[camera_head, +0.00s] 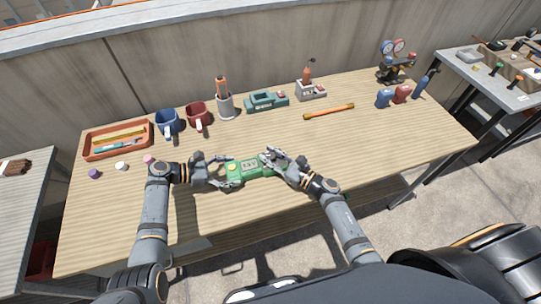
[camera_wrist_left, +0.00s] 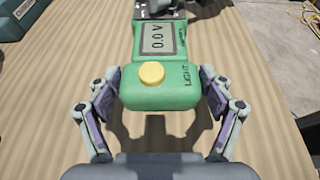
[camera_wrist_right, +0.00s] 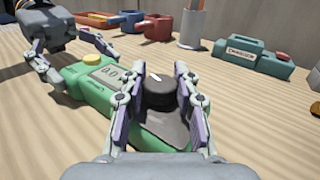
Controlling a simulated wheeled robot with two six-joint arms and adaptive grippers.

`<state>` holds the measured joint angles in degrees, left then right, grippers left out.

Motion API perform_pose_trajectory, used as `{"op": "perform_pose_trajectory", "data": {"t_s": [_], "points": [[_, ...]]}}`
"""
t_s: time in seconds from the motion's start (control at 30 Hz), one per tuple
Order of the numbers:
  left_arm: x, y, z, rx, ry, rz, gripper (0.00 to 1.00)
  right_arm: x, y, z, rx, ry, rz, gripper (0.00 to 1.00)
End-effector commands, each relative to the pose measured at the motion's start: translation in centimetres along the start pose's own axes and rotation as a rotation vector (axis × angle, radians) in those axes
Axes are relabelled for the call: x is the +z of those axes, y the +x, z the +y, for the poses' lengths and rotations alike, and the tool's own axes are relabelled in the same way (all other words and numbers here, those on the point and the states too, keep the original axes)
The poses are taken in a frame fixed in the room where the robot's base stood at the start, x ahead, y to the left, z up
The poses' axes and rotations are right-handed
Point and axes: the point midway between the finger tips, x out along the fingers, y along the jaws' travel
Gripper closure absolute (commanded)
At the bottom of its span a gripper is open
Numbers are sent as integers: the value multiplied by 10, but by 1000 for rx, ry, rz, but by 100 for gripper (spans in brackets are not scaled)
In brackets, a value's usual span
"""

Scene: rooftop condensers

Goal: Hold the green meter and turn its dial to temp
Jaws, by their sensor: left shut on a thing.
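The green meter (camera_head: 247,168) lies on the wooden table near its front edge. My left gripper (camera_head: 228,170) is shut on the meter's end with the yellow button; in the left wrist view its fingers flank the green body (camera_wrist_left: 160,95). The screen (camera_wrist_left: 158,38) reads 0.0 V. My right gripper (camera_head: 271,160) is at the meter's other end. In the right wrist view its fingers stand on both sides of the black dial (camera_wrist_right: 160,95), which has a white mark on top. I cannot tell whether both fingers touch the dial. The dial's printed labels are hidden.
Behind the meter stand a blue mug (camera_head: 168,122), a red mug (camera_head: 197,115), a grey holder (camera_head: 226,107) and a teal device (camera_head: 266,101). An orange tray (camera_head: 118,153) is at left. An orange-ended rod (camera_head: 329,111) lies right of centre. The table's right front is clear.

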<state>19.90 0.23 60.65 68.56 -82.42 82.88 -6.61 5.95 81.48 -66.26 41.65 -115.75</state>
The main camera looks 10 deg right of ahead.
Motion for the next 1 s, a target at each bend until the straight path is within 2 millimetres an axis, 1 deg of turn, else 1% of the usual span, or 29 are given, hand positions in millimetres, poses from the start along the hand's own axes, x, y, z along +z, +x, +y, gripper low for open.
{"op": "perform_pose_trajectory", "data": {"t_s": [0.03, 0.17, 0.2, 0.33, 0.5, 0.6, 0.77, 1.0], "points": [[0, 0, 0, 1, 0, 0, 71, 0, 0, 0, 1, 0, 0, 81], [0, 0, 0, 1, 0, 0, 71, 0, 0, 0, 1, 0, 0, 99], [0, 0, 0, 1, 0, 0, 71, 0, 0, 0, 1, 0, 0, 100], [0, 0, 0, 2, 0, 0, 71, 0, 0, 2, -51, 4, -2, 100], [0, 0, 0, 1, 0, 0, 71, 1, 1, 3, -273, 9, 6, 100], [0, 0, 0, 2, -1, 0, 71, 1, 0, 1, -354, 4, 9, 100], [0, 0, 0, 2, -1, 0, 71, 0, 0, 0, -409, 1, 18, 100], [0, 0, 1, 2, 0, 0, 71, 0, 0, 0, -411, -2, 20, 100]]}}
